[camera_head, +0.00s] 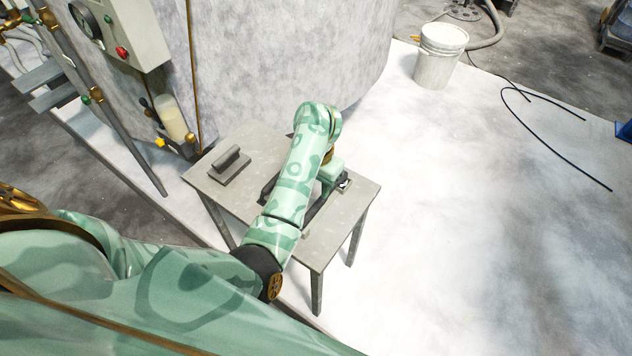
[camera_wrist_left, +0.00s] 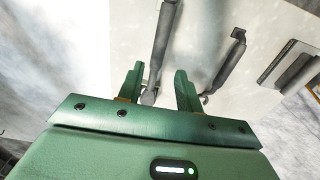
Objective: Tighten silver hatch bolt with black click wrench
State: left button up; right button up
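A dark bar-shaped tool with a round head, likely the black click wrench (camera_wrist_left: 160,45), lies on the grey table. In the left wrist view it runs between the fingers of my left gripper (camera_wrist_left: 158,72). The fingers are apart, one on each side of it, and I see no grip. In the head view my left gripper (camera_head: 340,181) is low over the table's right part, and my forearm hides much of the tools there. A second dark tool with a hooked end (camera_wrist_left: 229,62) lies to the right in the wrist view. I cannot make out the silver hatch bolt. My right gripper is not in view.
The small grey table (camera_head: 345,212) stands by a large pale tank (camera_head: 285,50). A grey block with a handle (camera_head: 230,165) lies on its left part. A control box (camera_head: 118,30) and pipes are at upper left. A white bucket (camera_head: 440,58) stands at upper right; the right floor is mostly clear.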

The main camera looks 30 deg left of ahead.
aim_at(317, 204)
pick_arm(q)
jog(key=shift+d+f, duration=0.15)
jog(key=shift+f, duration=0.05)
notch_tip(317, 204, down, 8)
jog(key=b, duration=0.6)
jog(key=shift+r, duration=0.25)
jog(key=shift+f, duration=0.15)
jog(key=shift+c, duration=0.8)
grip_shut()
notch_tip(317, 204, up, 6)
jog(key=p, duration=0.4)
jog(key=shift+f, duration=0.3)
